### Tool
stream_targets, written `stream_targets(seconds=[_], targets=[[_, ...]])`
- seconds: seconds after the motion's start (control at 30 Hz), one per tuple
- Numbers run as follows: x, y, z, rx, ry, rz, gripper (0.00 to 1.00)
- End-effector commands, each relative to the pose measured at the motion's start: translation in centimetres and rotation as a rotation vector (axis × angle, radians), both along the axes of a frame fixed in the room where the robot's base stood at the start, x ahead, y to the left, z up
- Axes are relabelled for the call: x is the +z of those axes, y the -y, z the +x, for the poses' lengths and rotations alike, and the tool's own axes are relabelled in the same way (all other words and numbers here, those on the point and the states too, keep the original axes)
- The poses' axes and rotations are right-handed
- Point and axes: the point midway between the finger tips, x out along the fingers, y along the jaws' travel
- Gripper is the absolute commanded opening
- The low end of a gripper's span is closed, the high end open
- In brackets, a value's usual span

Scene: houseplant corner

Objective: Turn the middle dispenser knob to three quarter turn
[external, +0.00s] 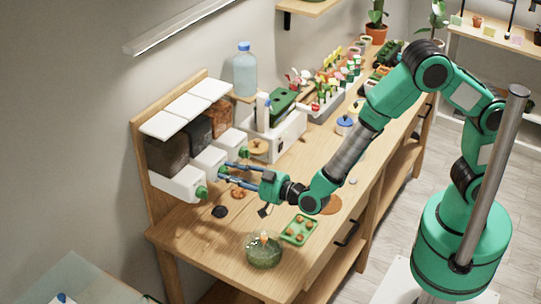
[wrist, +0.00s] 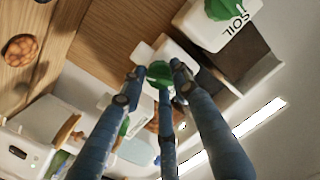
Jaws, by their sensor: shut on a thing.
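The dispenser has three bins with white lids on a wooden backboard (external: 142,150), each with a white spout and a green knob. The middle spout (external: 206,160) is at the tips of my gripper (external: 226,171). In the wrist view, my gripper's blue fingers (wrist: 160,80) are closed around the middle green knob (wrist: 159,70). The fingers hide much of that knob, so its turn angle cannot be read. The near knob (external: 201,192) and far knob (external: 244,153) stand free on either side. The near spout, marked SOIL (wrist: 234,25), also shows in the wrist view.
Below the spouts lie a dark round dish (external: 219,212) and a brown pebbled dish (external: 239,193). A glass bowl (external: 263,250) and green seedling tray (external: 299,230) stand near the front edge. A water bottle (external: 244,70) stands behind on a small shelf.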

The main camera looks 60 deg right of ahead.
Motion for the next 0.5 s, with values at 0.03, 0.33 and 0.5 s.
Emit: stream_targets(seconds=[0.03, 0.33, 0.5], targets=[[0.22, -0.15, 0.11, 0.001, 0.008, 0.049, 0.04], [0.48, 0.00, 0.14, 0.001, 0.009, 0.333, 0.04], [0.49, 0.09, 0.18, 0.000, 0.009, 0.495, 0.04]])
